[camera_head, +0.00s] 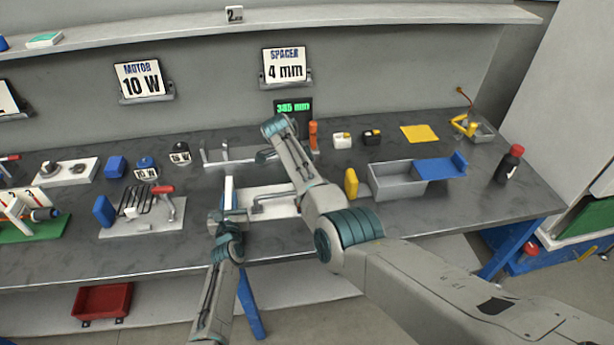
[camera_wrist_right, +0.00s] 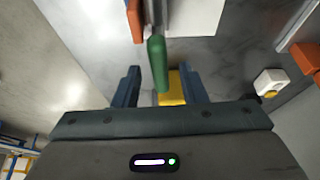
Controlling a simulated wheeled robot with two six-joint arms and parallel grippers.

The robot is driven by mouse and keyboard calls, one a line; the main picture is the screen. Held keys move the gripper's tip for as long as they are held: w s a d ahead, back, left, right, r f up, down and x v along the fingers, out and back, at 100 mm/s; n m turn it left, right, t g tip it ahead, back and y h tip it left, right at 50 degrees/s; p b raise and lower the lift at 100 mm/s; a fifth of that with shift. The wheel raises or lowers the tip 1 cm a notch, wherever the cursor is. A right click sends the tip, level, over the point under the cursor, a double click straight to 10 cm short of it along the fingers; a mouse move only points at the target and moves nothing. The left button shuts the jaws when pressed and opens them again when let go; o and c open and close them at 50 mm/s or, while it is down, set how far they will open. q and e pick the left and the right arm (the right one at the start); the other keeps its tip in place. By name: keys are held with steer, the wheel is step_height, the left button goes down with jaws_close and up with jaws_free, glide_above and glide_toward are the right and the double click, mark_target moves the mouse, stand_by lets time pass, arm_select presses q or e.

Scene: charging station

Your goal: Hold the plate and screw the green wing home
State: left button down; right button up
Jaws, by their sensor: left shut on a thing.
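A white plate (camera_head: 284,207) lies on the bench in front of me, with a grey bent bar on it. My left gripper (camera_head: 234,214) is shut at the plate's left edge; the contact is small in the picture. The green wing (camera_wrist_right: 157,62) shows in the right wrist view as a long, narrow, rounded piece. My right gripper (camera_wrist_right: 161,84) is open. Its two fingers stand apart on either side of the wing's near end, with a gap on each side. In the head view my right arm hides the wing and most of the right gripper.
A yellow block (camera_head: 351,183) and a grey bin (camera_head: 397,182) stand right of the plate. A rack on a white base (camera_head: 150,222) stands to the left. A display (camera_head: 293,108) and an orange post (camera_head: 313,135) are behind. The bench's front right is clear.

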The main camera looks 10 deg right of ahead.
steer(key=v, duration=0.7)
steer(key=shift+a+r, duration=0.1)
steer(key=shift+r, duration=0.2)
arm_select(q)
steer(key=c, duration=1.2)
jaws_free()
steer(key=shift+s, duration=0.1)
